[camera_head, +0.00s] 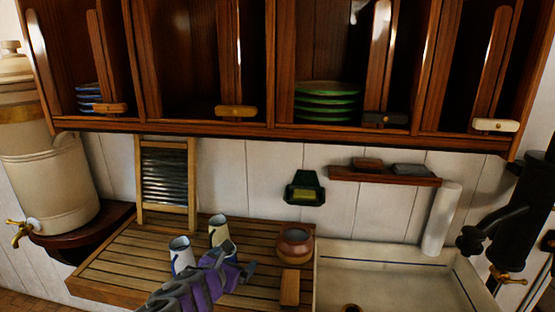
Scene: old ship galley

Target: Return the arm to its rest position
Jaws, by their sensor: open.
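My arm comes in from the bottom of the head view, with its grey and purple gripper (234,264) over the front of the slatted wooden drainboard (125,262). The gripper is open, and I see nothing held in it. A white mug with a blue rim (181,256) stands just left of the gripper. A cream mug (218,231) stands just behind it. The gripper overlaps the lower parts of both mugs in the picture; I cannot tell whether it touches them.
A brown pot (296,245) and a wooden block (290,288) are right of the gripper. The pale sink (385,262) lies further right. A washboard (166,185) leans on the wall. Overhead, the wooden cupboard (200,128) holds green plates (327,103). An urn (50,165) stands left.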

